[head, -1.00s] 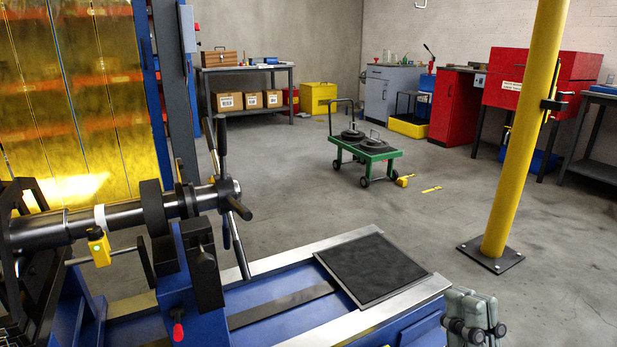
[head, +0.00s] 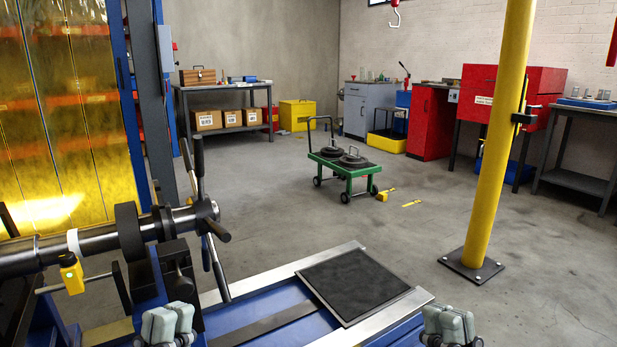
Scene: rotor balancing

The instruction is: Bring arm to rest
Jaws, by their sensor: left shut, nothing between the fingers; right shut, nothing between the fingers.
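My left gripper (head: 167,325) shows at the bottom of the head view, left of centre. It is shut and empty, in front of the blue machine bed (head: 245,315). My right gripper (head: 449,325) shows at the bottom right, shut and empty, beside the right end of the bed. Only the ends of both grippers are in view; the arms behind them are cut off by the frame edge. The rotor shaft (head: 85,245) with its dark disc and spoked hub (head: 207,212) lies on the blue stand at the left.
A black mat (head: 352,283) lies on the right end of the bed. A yellow post (head: 497,130) stands at the right on a dark floor plate. A green cart (head: 343,168) with dark discs stands on open floor. A yellow guard screen (head: 70,110) closes off the left.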

